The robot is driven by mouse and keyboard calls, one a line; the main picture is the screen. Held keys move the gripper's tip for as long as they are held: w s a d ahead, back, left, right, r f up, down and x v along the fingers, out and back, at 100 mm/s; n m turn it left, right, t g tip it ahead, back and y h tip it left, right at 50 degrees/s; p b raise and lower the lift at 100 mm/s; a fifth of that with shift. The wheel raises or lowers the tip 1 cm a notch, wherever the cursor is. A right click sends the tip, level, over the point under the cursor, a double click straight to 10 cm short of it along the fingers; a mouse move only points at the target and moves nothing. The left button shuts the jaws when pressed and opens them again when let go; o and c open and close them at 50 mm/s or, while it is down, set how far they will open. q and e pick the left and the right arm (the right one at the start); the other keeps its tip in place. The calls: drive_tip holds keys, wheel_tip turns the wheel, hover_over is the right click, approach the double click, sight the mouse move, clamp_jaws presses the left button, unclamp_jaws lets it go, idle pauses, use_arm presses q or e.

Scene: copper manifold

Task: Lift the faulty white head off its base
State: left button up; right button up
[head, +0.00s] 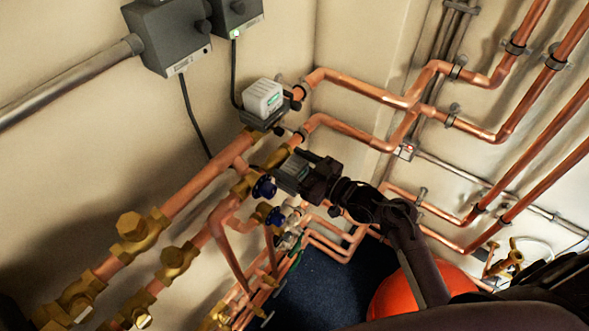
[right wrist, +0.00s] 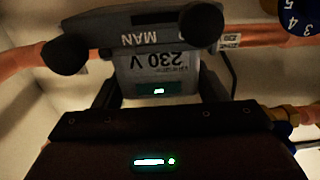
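Two box-shaped heads sit on the copper pipework in the head view. The lower head (head: 291,173) is in shadow and looks grey. My right gripper (head: 306,171) is at this lower head. In the right wrist view its fingers (right wrist: 158,88) flank a head marked 230 V (right wrist: 158,66), above a dark base marked MAN (right wrist: 145,32). Whether the fingers press on it is unclear. Which head is faulty cannot be read. My left gripper is out of view.
Copper pipes (head: 360,88) run close around both heads. Blue knobs (head: 264,188) sit just below the lower head. Grey wall boxes (head: 168,33) with black cables hang at upper left. An orange-red round object (head: 392,296) stands low by my right arm.

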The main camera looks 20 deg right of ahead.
drive_tip(key=c, duration=0.8)
